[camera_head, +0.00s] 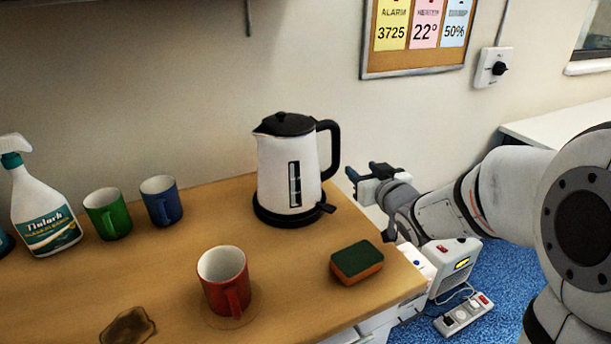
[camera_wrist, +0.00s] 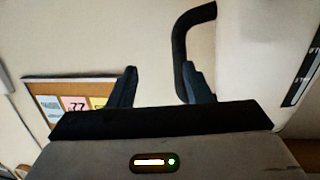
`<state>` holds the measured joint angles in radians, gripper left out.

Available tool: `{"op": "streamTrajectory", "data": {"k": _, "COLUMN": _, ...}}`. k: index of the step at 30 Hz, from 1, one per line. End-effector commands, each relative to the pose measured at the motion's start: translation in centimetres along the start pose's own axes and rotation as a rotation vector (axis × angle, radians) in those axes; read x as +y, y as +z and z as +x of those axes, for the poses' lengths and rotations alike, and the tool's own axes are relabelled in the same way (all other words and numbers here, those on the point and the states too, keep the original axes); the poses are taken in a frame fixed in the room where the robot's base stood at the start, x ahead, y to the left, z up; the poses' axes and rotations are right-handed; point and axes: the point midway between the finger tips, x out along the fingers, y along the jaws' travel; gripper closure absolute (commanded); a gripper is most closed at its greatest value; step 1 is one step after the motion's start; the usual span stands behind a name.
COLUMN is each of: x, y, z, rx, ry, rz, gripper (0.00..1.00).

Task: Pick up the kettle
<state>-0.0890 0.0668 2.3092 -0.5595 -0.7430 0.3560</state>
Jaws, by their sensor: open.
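The white kettle (camera_head: 276,178) with a black lid and black handle (camera_head: 331,148) stands upright on its black base at the back right of the wooden table. My gripper (camera_head: 361,172) is in the air to the right of the kettle, its fingers pointing toward the handle side. In the wrist view my gripper (camera_wrist: 158,88) is open, with its two dark fingers apart. The handle (camera_wrist: 180,48) shows there near the right finger, with the white kettle body (camera_wrist: 255,60) at the right. I cannot tell whether the finger touches the handle.
A green and orange sponge (camera_head: 357,262) and a red mug (camera_head: 224,280) are in front of the kettle on the table (camera_head: 170,275). A blue mug (camera_head: 161,200), a green mug (camera_head: 108,214) and a spray bottle (camera_head: 42,205) stand left. A brown stain (camera_head: 127,327) is near the front edge.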

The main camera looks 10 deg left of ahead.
Motion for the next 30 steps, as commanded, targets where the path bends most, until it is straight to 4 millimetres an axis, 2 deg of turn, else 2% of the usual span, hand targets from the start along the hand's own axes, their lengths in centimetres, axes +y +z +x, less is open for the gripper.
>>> {"op": "streamTrajectory", "data": {"k": 3, "x": -1.5, "y": 0.3, "z": 1.2, "rx": 0.077, "ry": -0.078, "rz": 0.007, "gripper": 0.55}}
{"op": "streamTrajectory", "data": {"k": 9, "x": -2.7, "y": -0.2, "z": 2.0, "rx": 0.134, "ry": -0.137, "rz": 0.014, "gripper": 0.55}}
{"op": "streamTrajectory", "data": {"k": 17, "x": -2.9, "y": -0.7, "z": 4.9, "rx": 0.136, "ry": -0.139, "rz": 0.015, "gripper": 0.55}}
{"op": "streamTrajectory", "data": {"k": 24, "x": -2.8, "y": -1.4, "z": 8.3, "rx": 0.136, "ry": -0.136, "rz": 0.015, "gripper": 0.55}}
{"op": "streamTrajectory", "data": {"k": 30, "x": -2.9, "y": -1.5, "z": 9.3, "rx": 0.135, "ry": -0.135, "rz": 0.015, "gripper": 0.55}}
